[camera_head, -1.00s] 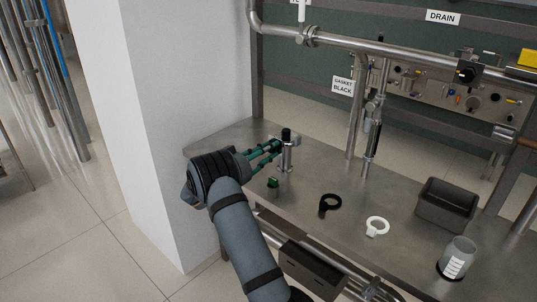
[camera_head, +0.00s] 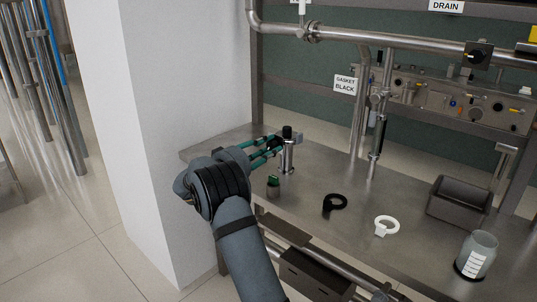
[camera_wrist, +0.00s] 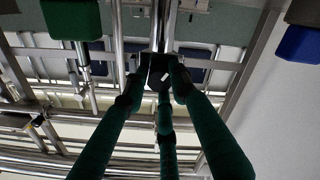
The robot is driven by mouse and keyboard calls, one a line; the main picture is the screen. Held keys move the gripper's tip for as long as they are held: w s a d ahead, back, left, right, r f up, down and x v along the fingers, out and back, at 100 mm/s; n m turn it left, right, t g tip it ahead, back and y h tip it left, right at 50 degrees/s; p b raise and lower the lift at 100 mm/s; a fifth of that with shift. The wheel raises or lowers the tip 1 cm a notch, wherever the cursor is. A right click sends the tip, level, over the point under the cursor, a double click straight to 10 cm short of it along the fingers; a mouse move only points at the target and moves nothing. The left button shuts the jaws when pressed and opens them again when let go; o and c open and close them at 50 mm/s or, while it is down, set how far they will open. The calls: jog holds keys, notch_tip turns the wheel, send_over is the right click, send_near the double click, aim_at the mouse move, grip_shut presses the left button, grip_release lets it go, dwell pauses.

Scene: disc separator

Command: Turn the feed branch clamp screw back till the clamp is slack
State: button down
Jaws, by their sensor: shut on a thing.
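A short upright steel pipe stub (camera_head: 288,158) with a black top stands near the left end of the steel bench. My gripper (camera_head: 274,145) reaches it from the left with its green fingers. In the wrist view the fingers (camera_wrist: 160,82) are closed around a dark knob-like piece (camera_wrist: 158,68) with a white mark, in front of a steel pipe; I take this to be the clamp screw. The fingers cover part of it. I cannot tell whether the clamp is tight or slack.
A small green-topped piece (camera_head: 273,187) stands close below my gripper. A black ring (camera_head: 334,204), a white ring (camera_head: 386,226), a dark bin (camera_head: 460,200) and a clear jar (camera_head: 476,256) are farther right on the bench (camera_head: 320,170). A white wall (camera_head: 180,120) is close on the left.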

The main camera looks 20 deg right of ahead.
jog(key=n, duration=0.6)
jog(key=shift+w+a+r+n+b, duration=0.2)
jog(key=shift+n+b, duration=0.1)
jog(key=shift+b, duration=0.05)
jog(key=n+p, duration=0.2)
jog(key=n, duration=0.4)
jog(key=n+p, duration=0.3)
jog(key=n, duration=0.3)
jog(key=shift+n, duration=0.3)
jog(key=shift+s+f+n+p, duration=0.1)
jog(key=shift+f+n+p, duration=0.05)
jog(key=shift+n+p, duration=0.8)
jog(key=shift+n, duration=0.25)
jog(key=shift+f, duration=0.2)
jog(key=c, duration=1.7)
grip_release()
jog(key=o, duration=0.3)
jog(key=shift+d, duration=0.1)
jog(key=shift+s, duration=0.1)
